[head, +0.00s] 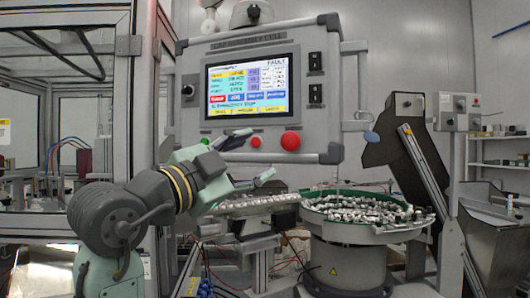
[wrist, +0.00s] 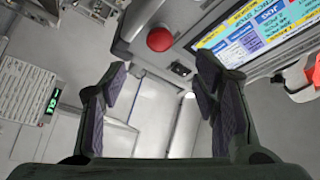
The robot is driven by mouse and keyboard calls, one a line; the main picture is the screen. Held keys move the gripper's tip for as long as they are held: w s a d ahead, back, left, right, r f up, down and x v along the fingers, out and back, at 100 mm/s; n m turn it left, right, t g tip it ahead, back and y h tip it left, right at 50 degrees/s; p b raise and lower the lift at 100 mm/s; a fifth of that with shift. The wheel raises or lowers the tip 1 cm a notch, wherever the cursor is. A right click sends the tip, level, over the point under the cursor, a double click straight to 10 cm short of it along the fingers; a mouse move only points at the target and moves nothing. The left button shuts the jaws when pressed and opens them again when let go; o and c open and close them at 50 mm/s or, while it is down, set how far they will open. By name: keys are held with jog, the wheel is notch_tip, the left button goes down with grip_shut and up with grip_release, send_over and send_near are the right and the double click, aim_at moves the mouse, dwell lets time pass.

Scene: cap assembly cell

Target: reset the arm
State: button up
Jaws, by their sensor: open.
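My gripper (head: 255,158) is in front of the lower part of the control panel in the head view, its fingers pointing right. It is open and empty. In the wrist view my gripper (wrist: 163,95) shows its two dark fingers wide apart, with only grey floor and wall surfaces between them. My arm (head: 125,215) reaches up from the lower left and is bent at the wrist. The panel's large red button (head: 290,141) is to the right of the fingers, apart from them. It also shows in the wrist view (wrist: 160,39), above the gap between the fingers.
The control panel screen (head: 248,86) reads FAULT. A round bowl feeder (head: 345,235) full of small metallic caps stands right of my gripper, beside a tray of parts (head: 250,205). A framed enclosure (head: 122,100) is at the left. A dark inclined conveyor (head: 420,160) stands at the right.

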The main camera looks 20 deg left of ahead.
jog(key=shift+s+a+f, duration=0.1)
jog(key=shift+s+a, duration=0.05)
jog(key=shift+s, duration=0.15)
